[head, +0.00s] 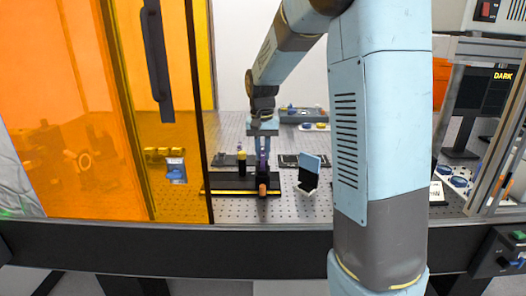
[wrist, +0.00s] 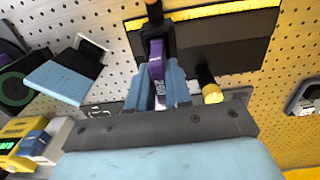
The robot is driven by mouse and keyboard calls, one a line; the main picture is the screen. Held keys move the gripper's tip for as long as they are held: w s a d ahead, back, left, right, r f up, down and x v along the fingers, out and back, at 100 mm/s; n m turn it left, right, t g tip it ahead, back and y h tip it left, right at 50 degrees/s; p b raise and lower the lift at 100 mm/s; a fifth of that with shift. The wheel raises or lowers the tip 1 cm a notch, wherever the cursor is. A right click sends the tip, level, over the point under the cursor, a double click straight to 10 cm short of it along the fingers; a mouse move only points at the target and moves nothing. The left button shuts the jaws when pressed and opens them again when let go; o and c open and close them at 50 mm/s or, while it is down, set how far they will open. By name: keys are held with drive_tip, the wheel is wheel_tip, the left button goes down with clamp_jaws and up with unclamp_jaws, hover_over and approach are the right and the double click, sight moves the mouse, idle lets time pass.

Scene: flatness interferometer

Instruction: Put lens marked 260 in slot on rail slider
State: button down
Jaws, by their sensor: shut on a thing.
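My gripper (head: 263,140) points down over the optical table, above the rail. In the wrist view its blue fingers (wrist: 159,92) are shut on a purple piece (wrist: 156,60), seen nearly edge-on. It also shows in the head view (head: 262,159). No marking on it can be read, so I cannot tell if it is the lens marked 260. The black rail (wrist: 215,40) has a yellow strip and also shows in the head view (head: 225,191). A dark slider with an orange end (head: 262,189) is just below the purple piece; contact and the slot are unclear.
A yellow-topped black post (head: 241,162) stands left of my gripper. A tilted blue plate (head: 311,162) stands to the right. The orange enclosure panel (head: 70,110) closes off the left side.

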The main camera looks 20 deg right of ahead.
drive_tip(key=shift+f, duration=0.3)
idle(0.4)
drive_tip(key=c, duration=1)
unclamp_jaws()
drive_tip(key=shift+o, duration=0.2)
drive_tip(key=shift+r, duration=3.45)
drive_tip(key=shift+s+r, duration=0.1)
